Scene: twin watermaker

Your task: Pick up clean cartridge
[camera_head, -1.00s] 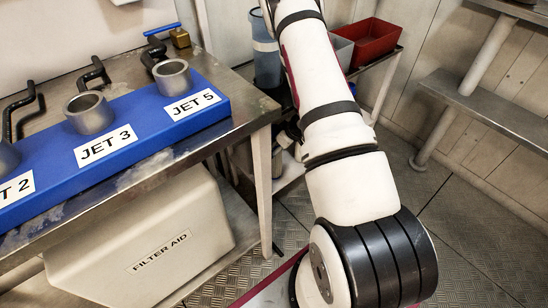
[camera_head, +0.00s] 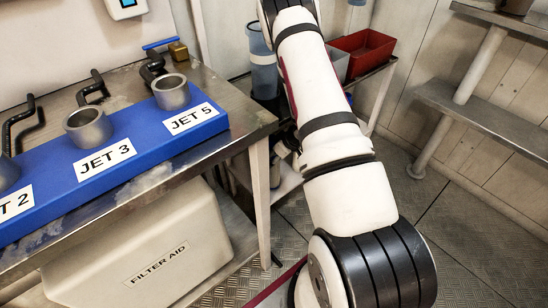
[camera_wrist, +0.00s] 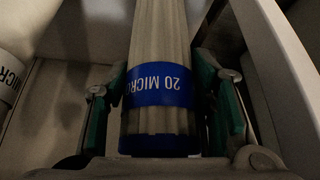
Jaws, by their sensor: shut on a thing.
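A pale ribbed cartridge (camera_wrist: 160,45) with a blue band reading "20 MICRO…" stands between the fingers in the wrist view. My gripper (camera_wrist: 160,82) is shut on it, with green finger pads on its left and right sides, about level with the blue band. The cartridge's far end runs out of the top of the wrist view. In the head view my arm reaches away toward the back, and the gripper and cartridge are out of sight there.
Light walls of what looks like a bin (camera_wrist: 50,110) flank the cartridge. Another item with a white "MICR" label (camera_wrist: 10,80) is at the left edge. A bench with a blue jet rack (camera_head: 130,150), a blue container (camera_head: 263,75) and a red bin (camera_head: 365,52) surround my arm.

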